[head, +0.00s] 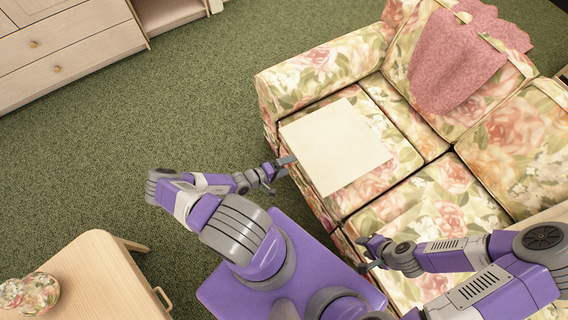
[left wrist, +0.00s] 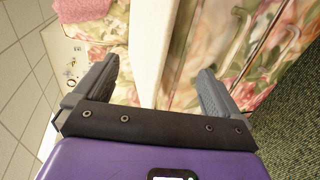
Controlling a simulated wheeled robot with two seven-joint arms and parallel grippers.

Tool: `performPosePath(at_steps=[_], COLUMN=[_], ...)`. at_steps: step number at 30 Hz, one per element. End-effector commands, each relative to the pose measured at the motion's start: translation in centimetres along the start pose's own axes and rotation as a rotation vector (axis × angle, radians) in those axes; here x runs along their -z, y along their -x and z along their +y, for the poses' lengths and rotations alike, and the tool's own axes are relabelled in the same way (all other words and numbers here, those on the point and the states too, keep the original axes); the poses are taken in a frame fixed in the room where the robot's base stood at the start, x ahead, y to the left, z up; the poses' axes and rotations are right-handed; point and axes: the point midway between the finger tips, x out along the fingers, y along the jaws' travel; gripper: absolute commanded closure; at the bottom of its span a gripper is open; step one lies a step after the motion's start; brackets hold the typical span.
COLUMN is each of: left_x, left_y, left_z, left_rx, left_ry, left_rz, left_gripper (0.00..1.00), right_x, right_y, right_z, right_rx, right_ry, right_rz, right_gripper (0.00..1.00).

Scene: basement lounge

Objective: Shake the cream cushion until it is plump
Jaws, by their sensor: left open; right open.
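The cream cushion (head: 335,147) is a flat, pale square lying on the seat of the floral sofa (head: 320,72), near its left arm. My left gripper (head: 284,168) is open at the cushion's near left edge. In the left wrist view the cushion (left wrist: 146,50) shows as a pale upright band between the open fingers (left wrist: 155,85). I cannot tell whether the fingers touch it. My right gripper (head: 366,254) is open and empty over the front of the sofa seat, right of and nearer than the cushion.
A pink throw (head: 460,60) hangs over the sofa back. A pale wooden table (head: 95,280) with a round floral item (head: 28,294) stands at lower left. A wooden drawer unit (head: 65,50) stands at upper left. Green carpet (head: 200,110) between them is clear.

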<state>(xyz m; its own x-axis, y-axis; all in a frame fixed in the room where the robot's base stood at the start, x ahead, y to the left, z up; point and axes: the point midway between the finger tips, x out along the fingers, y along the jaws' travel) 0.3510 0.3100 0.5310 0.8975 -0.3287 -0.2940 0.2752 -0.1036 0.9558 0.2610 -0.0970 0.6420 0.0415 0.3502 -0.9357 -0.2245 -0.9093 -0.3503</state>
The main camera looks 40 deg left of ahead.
Motion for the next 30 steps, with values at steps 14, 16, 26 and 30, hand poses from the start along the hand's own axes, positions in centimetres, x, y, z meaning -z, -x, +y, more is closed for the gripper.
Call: performPosePath(at_steps=[14, 16, 26, 30], left_x=[-0.2, -0.2, -0.2, -0.2], left_y=[-6.5, -7.3, -8.7, -8.7], left_z=[0.1, 0.1, 0.0, -0.1], left_rx=[0.000, 0.000, 0.002, 0.003], left_ry=[0.001, 0.000, 0.001, 0.001], left_rz=[-0.005, -0.006, -0.005, -0.005], left_gripper=[0.02, 0.02, 0.02, 0.02], right_x=[0.1, 0.1, 0.0, 0.0], right_y=[-1.2, -1.1, -1.1, -1.1], right_z=[0.5, 0.4, 0.4, 0.4], right_rx=[0.000, 0.000, 0.000, 0.000], right_ry=[0.000, 0.000, 0.000, 0.000], right_rz=[0.000, 0.000, 0.000, 0.000], right_gripper=[0.57, 0.57, 0.57, 0.57])
